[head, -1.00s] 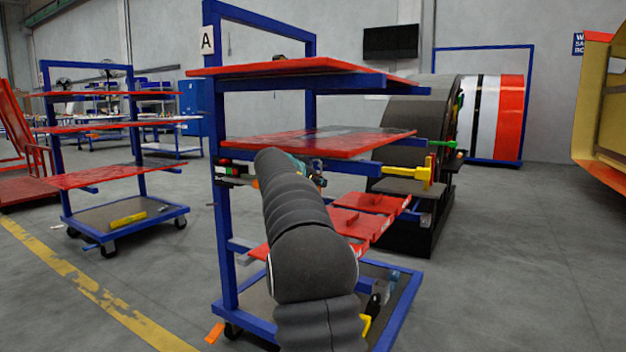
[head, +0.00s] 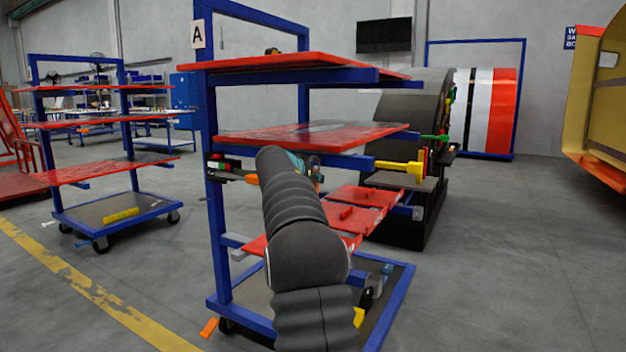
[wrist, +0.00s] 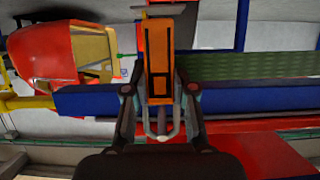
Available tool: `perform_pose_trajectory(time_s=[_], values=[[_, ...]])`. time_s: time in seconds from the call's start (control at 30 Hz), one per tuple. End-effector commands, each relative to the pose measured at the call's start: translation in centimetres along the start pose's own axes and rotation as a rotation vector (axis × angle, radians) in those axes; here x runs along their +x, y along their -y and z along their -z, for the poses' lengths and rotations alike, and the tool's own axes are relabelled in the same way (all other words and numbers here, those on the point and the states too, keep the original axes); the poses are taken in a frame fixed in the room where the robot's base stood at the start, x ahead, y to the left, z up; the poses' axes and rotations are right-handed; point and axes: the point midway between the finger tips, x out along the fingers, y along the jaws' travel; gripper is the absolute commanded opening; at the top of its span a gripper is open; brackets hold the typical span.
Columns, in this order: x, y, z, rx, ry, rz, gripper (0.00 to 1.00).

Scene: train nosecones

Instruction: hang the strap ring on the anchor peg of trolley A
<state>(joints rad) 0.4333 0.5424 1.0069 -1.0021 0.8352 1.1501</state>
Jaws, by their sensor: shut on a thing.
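Trolley A (head: 211,150), a blue frame with red shelves and an "A" sign (head: 198,35), stands straight ahead. My arm reaches to its middle level and hides most of my gripper in the head view. In the wrist view my gripper (wrist: 160,95) is shut on an orange strap piece (wrist: 159,50) with dark edges. A grey metal loop (wrist: 161,130) shows between the fingers, probably the strap ring. A blue beam (wrist: 85,101) passes behind the fingers. I cannot pick out the anchor peg with certainty in either view.
Below my arm, red lower shelves (head: 365,197) jut out. A yellow fitting (head: 400,167) sticks out at the right. Another trolley (head: 62,212) stands at the left. An orange piece (head: 208,328) lies by trolley A's base. Floor at the right is clear.

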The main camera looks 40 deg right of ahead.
Motion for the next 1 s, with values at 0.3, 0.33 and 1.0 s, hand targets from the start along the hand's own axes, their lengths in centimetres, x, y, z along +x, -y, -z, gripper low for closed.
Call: perform_pose_trajectory(time_s=[0.3,0.33,1.0], values=[[0.0,0.0,0.0,0.000,0.000,0.000,0.00],[0.0,0.0,0.0,0.000,0.000,0.000,0.00],[-1.1,0.1,0.0,0.000,0.000,0.002,0.55]])
